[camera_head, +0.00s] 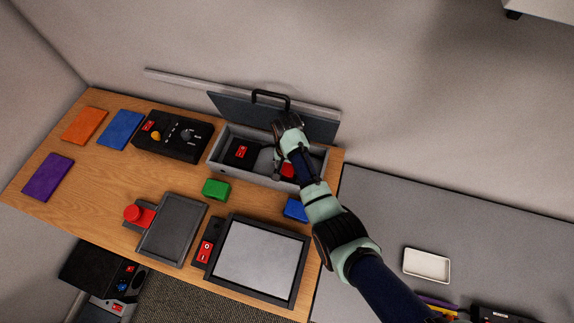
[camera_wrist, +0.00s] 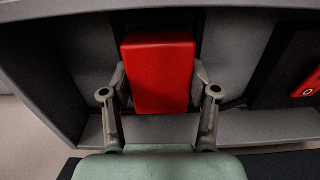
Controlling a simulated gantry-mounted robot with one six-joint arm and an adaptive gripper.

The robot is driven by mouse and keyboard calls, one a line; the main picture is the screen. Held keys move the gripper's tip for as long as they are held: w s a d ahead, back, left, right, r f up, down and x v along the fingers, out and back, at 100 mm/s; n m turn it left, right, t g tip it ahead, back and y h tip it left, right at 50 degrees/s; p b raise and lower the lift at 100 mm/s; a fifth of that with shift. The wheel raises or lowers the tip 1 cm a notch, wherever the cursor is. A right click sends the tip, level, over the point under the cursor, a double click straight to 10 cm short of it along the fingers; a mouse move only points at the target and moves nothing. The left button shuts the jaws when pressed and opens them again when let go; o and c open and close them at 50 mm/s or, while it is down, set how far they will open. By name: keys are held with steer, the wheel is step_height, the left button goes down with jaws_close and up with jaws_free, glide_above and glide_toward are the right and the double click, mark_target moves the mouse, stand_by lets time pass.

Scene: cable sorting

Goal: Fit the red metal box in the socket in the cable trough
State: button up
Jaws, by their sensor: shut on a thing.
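The red metal box (camera_wrist: 158,72) is between the two fingers of my gripper (camera_wrist: 160,88) in the wrist view, and the fingers are shut on its sides. In the head view the red box (camera_head: 288,171) shows partly behind my arm, inside the right part of the grey cable trough (camera_head: 216,147). The trough's lid (camera_head: 322,122) with a black handle stands open at the back. In the wrist view the box is over or in a recess between grey inner faces of the trough. Whether it is seated in the socket I cannot tell.
A black panel with a red switch (camera_head: 242,152) sits in the trough's left part, and the switch also shows in the wrist view (camera_wrist: 308,86). A green block (camera_head: 216,190) and a blue block (camera_head: 296,208) lie in front. A black control box (camera_head: 172,136) stands left.

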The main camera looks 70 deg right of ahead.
steer(key=shift+f, duration=0.2)
steer(key=o, duration=1.5)
steer(key=shift+r, duration=0.1)
step_height(320, 180, up, 12)
steer(key=shift+r+p, duration=0.15)
steer(key=shift+p, duration=0.95)
steer(key=shift+w, duration=0.1)
